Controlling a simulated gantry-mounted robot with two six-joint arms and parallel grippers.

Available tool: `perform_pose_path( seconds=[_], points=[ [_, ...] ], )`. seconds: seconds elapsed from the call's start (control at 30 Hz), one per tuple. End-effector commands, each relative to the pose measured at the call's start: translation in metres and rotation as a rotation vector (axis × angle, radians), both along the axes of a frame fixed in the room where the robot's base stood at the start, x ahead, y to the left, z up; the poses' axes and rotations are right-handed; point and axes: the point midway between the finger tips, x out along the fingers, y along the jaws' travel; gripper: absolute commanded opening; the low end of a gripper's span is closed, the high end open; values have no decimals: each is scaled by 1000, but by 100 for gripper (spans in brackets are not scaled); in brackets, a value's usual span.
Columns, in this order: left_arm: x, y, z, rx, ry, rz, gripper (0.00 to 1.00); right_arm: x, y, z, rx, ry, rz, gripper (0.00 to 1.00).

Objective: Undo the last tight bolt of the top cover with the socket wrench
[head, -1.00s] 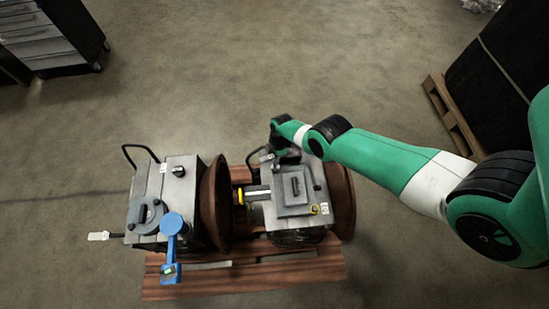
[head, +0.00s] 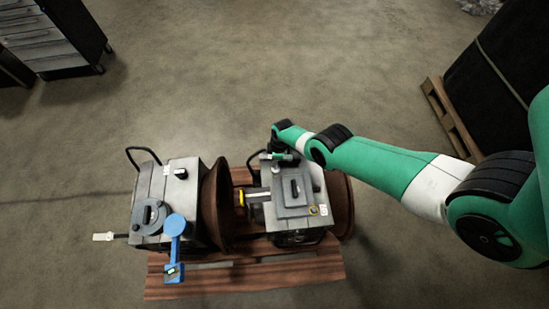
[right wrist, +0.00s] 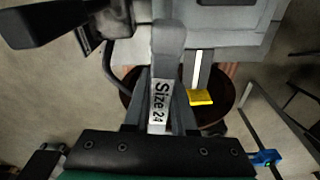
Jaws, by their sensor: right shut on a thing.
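The top cover (head: 293,188) is a grey plate with a dark handle on the right engine block. My right gripper (head: 275,158) is over the far left part of this block. In the right wrist view, the right gripper (right wrist: 164,80) is shut on the socket wrench (right wrist: 160,97), a grey bar marked "Size 24". The wrench's socket end and the bolt under it cannot be made out. A yellow ring (head: 314,210) sits at the near right corner of the cover. My left gripper is not in view.
A second grey block (head: 166,190) with a blue lever (head: 174,235) stands to the left. Rusty round flanges (head: 217,205) flank the blocks. They rest on a wooden pallet (head: 245,283). A yellow-ended bar (head: 242,198) sticks out left. A drawer cabinet (head: 48,40) stands far left.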

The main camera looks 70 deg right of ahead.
Motion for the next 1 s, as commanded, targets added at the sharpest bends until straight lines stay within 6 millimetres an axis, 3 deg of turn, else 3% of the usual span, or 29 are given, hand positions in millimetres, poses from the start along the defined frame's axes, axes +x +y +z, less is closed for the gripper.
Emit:
perform_pose_path(
  seconds=[1.0],
  points=[
    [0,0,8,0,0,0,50,-1,-2,0,-2,-2,-1067,0]
  ],
)
